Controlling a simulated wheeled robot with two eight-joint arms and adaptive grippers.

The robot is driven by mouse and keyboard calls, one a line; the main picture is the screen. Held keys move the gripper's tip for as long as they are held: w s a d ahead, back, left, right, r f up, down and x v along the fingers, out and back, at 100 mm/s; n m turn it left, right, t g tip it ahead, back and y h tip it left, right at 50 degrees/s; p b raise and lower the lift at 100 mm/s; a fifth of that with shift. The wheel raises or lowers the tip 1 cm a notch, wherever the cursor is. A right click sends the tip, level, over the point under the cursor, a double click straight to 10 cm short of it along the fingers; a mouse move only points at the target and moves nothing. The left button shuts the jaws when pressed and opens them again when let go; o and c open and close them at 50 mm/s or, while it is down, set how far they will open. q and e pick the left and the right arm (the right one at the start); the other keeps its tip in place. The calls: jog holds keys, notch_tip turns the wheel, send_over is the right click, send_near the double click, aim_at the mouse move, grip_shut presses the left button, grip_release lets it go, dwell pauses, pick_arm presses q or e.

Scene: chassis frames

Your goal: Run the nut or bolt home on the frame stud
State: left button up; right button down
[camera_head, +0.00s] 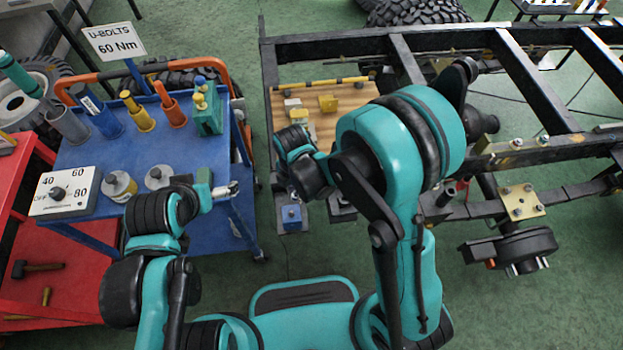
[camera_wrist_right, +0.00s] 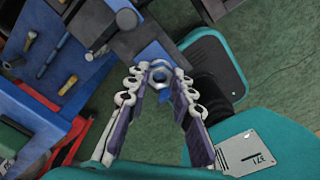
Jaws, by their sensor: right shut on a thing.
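My right gripper (camera_wrist_right: 158,82) is shut on a small metal nut (camera_wrist_right: 158,74), held between the pale, knuckled fingertips in the right wrist view. A blue block (camera_wrist_right: 150,54) lies directly behind the nut; I cannot tell whether they touch. In the head view the right arm bends over in the middle and its fingertips are hard to make out. My left gripper (camera_head: 229,190) is at the right edge of the blue cart; its jaw opening is unclear. The chassis frame (camera_head: 540,90) stands at the right, with a gold plate (camera_head: 521,201) carrying several fasteners.
The blue cart (camera_head: 85,157) holds several upright tools and a dial box (camera_head: 63,192). A red cart (camera_head: 45,285) with a hammer (camera_head: 36,268) stands at the left. Green floor shows between.

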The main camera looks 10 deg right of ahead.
aim_at(291, 212)
jog(key=a+n, duration=0.1)
jog(key=n, duration=0.1)
jog(key=s+a+f+n, duration=0.1)
jog(key=n, duration=0.1)
jog(key=shift+s+a+f, duration=0.1)
jog(key=shift+s+f, duration=0.05)
jog(key=shift+s, duration=0.05)
jog(key=shift+f+b, duration=1.7)
jog(key=shift+f, duration=0.45)
jog(key=shift+f+b, duration=0.6)
jog(key=shift+b, duration=0.05)
jog(key=shift+f+b, duration=0.65)
jog(key=shift+b, duration=0.45)
dwell(0.5)
jog(key=shift+f, duration=0.4)
dwell(0.6)
